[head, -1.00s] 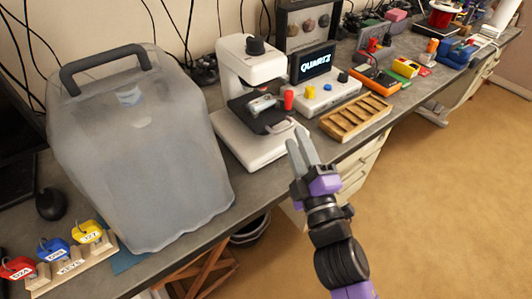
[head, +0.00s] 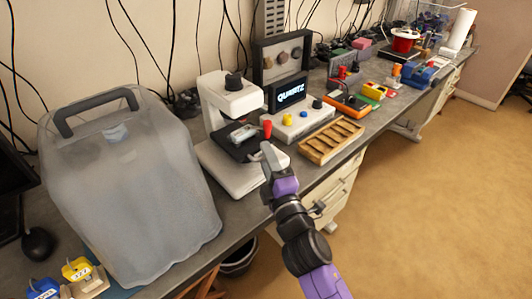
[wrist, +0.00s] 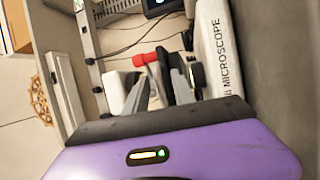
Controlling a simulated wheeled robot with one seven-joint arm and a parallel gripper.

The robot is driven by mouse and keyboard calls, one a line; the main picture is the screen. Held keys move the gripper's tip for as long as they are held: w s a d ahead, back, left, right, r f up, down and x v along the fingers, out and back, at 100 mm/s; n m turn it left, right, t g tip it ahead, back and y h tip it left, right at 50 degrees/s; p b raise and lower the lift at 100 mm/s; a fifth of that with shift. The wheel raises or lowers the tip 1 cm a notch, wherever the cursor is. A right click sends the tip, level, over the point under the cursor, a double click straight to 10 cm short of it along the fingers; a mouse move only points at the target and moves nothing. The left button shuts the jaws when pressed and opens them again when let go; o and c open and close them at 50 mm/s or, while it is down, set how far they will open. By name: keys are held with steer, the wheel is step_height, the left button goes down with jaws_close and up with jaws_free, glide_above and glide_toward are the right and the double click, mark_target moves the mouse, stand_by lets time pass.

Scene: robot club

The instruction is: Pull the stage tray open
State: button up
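The white microscope (head: 232,100) stands on the bench. Its black stage tray (head: 238,150) carries a small pale sample and sits above the white base, which shows lettering in the wrist view (wrist: 208,50). A red knob (head: 267,128) is at the tray's right side; it also shows in the wrist view (wrist: 146,59). My gripper (head: 268,158) is at the front right of the tray, partly covering its front edge and handle. In the wrist view my fingers (wrist: 165,88) are apart, with a gap between them. I cannot tell whether the handle lies between them.
A large translucent cover (head: 130,190) with a dark handle stands left of the microscope. A console with a QUARTZ screen (head: 289,92) and a wooden slotted tray (head: 331,141) are to the right. Open floor (head: 430,220) lies in front of the bench.

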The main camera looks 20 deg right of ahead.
steer(key=shift+w, duration=0.25)
jaws_close()
steer(key=shift+r, duration=0.1)
